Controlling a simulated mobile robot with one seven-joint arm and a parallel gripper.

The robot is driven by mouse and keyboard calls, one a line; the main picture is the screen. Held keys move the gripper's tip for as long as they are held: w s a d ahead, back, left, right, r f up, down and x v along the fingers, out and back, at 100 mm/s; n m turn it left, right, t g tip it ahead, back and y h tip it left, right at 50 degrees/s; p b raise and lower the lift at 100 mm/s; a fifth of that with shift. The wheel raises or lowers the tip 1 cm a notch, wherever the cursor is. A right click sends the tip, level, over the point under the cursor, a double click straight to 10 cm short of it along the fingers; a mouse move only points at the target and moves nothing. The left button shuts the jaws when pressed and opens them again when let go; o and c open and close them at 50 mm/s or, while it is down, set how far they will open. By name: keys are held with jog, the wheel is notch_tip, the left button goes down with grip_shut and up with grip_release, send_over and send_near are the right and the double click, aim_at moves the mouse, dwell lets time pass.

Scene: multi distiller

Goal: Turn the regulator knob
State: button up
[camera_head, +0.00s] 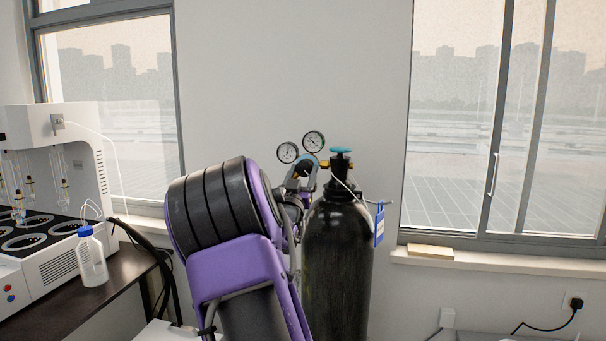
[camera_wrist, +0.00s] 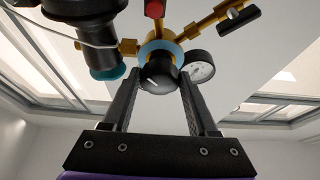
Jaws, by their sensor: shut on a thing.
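The regulator knob (camera_wrist: 157,72) is black and round, on a brass body with a light-blue ring (camera_wrist: 160,48), in the wrist view. My gripper (camera_wrist: 160,84) has one finger on each side of the knob and is shut on it. The wrist view appears upside down. In the head view, the regulator's two round gauges (camera_head: 288,152) (camera_head: 313,141) stand at the top left of the black gas cylinder (camera_head: 338,255). My purple and black arm hides part of the cylinder's left side there. The knob and fingertips cannot be made out clearly in that view.
A teal valve handle (camera_head: 340,150) tops the cylinder, and a blue tag (camera_head: 379,225) hangs at its right. A white distiller (camera_head: 55,180) and a wash bottle (camera_head: 91,258) stand on the dark bench at left. The wall and windows lie behind.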

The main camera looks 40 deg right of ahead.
jog(key=shift+c, duration=0.7)
jog(key=m+b, duration=0.1)
jog(key=b, duration=0.1)
jog(key=shift+f+b, duration=0.3)
jog(key=shift+r+m+g+h+b, duration=0.25)
jog(key=shift+m+g+h+b, duration=0.3)
jog(key=shift+m+b, duration=0.45)
jog(key=o, duration=1.4)
jog(key=shift+c, duration=0.2)
jog(key=shift+a, duration=0.1)
jog(key=b+v, duration=0.1)
jog(key=v, duration=1.6)
jog(key=shift+s+b, duration=0.15)
jog(key=shift+b, duration=0.15)
